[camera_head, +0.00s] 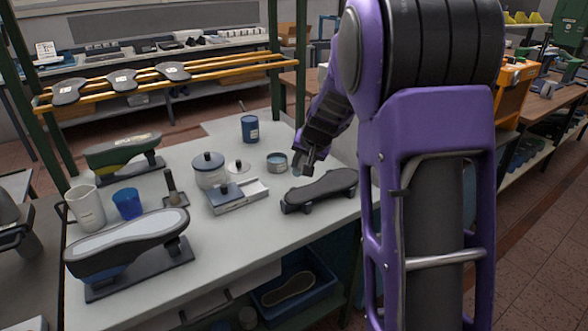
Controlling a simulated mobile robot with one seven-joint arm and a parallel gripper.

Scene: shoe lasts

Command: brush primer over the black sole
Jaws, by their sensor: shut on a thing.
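A long black sole (322,188) lies on a low dark support near the right side of the pale bench. My gripper (300,165) is just above its far left end, pointing down. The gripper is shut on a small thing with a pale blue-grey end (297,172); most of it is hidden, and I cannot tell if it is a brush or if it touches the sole. An open round tin (277,161) with pale blue contents stands just left of my gripper. A brush-like tool (172,184) with an upright handle rests on a dark base further left.
A lidded grey jar (208,170), a small scale-like device (238,195) and a blue can (250,128) stand on the bench. A white jug (86,207), a blue cup (127,203) and two mounted lasts (125,246) (122,150) fill the left. Bare bench top lies in front of the device.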

